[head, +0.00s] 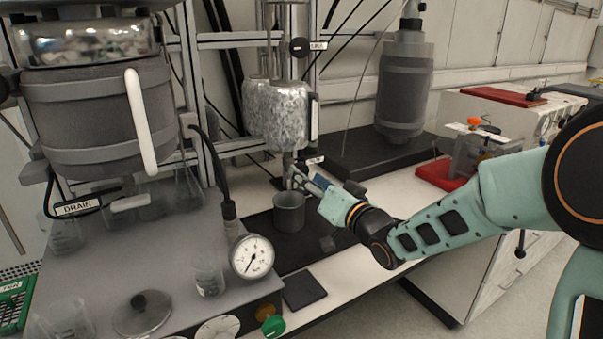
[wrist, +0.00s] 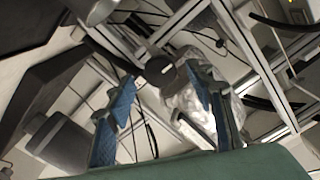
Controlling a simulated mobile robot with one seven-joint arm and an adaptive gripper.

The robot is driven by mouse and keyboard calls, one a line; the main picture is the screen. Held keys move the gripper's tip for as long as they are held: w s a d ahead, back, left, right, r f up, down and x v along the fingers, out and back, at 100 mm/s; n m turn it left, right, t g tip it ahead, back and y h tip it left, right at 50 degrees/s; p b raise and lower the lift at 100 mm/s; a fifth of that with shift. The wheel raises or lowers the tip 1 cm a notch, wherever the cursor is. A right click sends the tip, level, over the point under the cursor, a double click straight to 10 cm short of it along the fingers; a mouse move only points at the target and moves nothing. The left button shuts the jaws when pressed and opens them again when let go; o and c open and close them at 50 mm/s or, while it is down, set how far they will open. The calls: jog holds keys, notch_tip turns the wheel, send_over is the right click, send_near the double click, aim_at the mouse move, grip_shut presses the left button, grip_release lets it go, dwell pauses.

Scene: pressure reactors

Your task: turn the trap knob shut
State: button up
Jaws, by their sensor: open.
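My gripper (head: 299,178) is at the end of the mint arm, just below the foil-wrapped vessel (head: 277,112) and above the grey metal beaker (head: 289,212). In the wrist view its two blue-padded fingers (wrist: 160,78) stand apart with nothing held between them. A dark round knob (wrist: 160,70) appears between and beyond the fingertips, apart from them, beside the foil (wrist: 192,105). I cannot tell which knob it is. A small white label (head: 315,160) by the gripper is too small to read. Any knob there is largely hidden by my gripper in the head view.
A black knob (head: 299,47) with a label sits higher on the metal frame. A pressure gauge (head: 252,256) and a green knob (head: 272,325) are at the front. A large dark vessel (head: 95,110) stands left, a grey cylinder (head: 404,90) behind, a red tray (head: 445,174) right.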

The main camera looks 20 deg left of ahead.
jog(key=v, duration=0.7)
jog(key=shift+d, duration=0.25)
jog(key=shift+s+p, duration=0.15)
jog(key=shift+p, duration=0.2)
